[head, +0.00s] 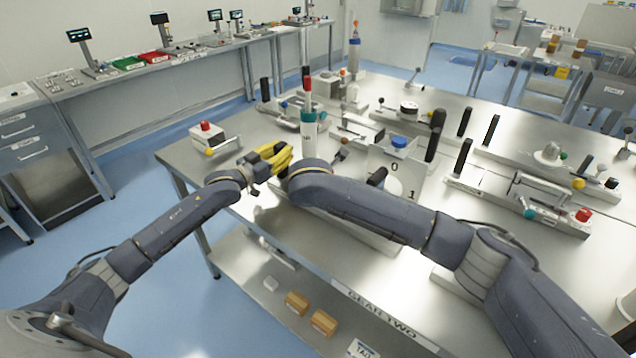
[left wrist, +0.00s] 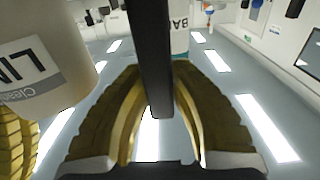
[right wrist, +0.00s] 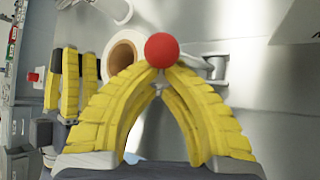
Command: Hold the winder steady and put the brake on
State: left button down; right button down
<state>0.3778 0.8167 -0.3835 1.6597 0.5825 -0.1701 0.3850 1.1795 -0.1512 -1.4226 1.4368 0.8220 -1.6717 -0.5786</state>
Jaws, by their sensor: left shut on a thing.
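My left gripper (head: 278,157) has yellow fingers. In the left wrist view it is shut around an upright black bar (left wrist: 153,60), which I take to be a handle of the winder. A red ball knob (right wrist: 168,50) shows in the right wrist view, right at the drawn-together fingertips of my right gripper (right wrist: 166,74). I cannot tell whether the fingers grip it. In the head view my right arm hides its gripper and that knob. The left gripper's yellow fingers (right wrist: 70,85) also show at the left of the right wrist view.
A box marked 0 and 1 with a blue top (head: 399,142) stands right of the grippers. A white-and-teal cylinder (head: 309,130) stands just behind them. A box with a red button (head: 205,127) is at the table's left end. More devices with black handles (head: 462,157) fill the right side.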

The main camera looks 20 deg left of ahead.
jog(key=shift+d+m+y, duration=0.15)
jog(key=shift+m+y, duration=0.15)
jog(key=shift+y, duration=0.1)
jog(key=shift+d+t, duration=0.1)
jog(key=shift+t, duration=0.3)
jog(key=shift+d+r+m+y, duration=0.2)
jog(key=shift+m+y, duration=0.1)
jog(key=shift+y, duration=0.1)
jog(key=shift+s+d+r+y, duration=0.1)
jog(key=shift+d+r+y, duration=0.05)
jog(key=shift+y, duration=0.15)
jog(key=shift+s+d+r, duration=0.15)
jog(key=shift+d+r, duration=0.25)
jog(key=shift+d, duration=0.3)
jog(key=shift+s+d+r, duration=0.1)
jog(key=shift+s+d, duration=0.05)
jog(key=shift+d, duration=0.4)
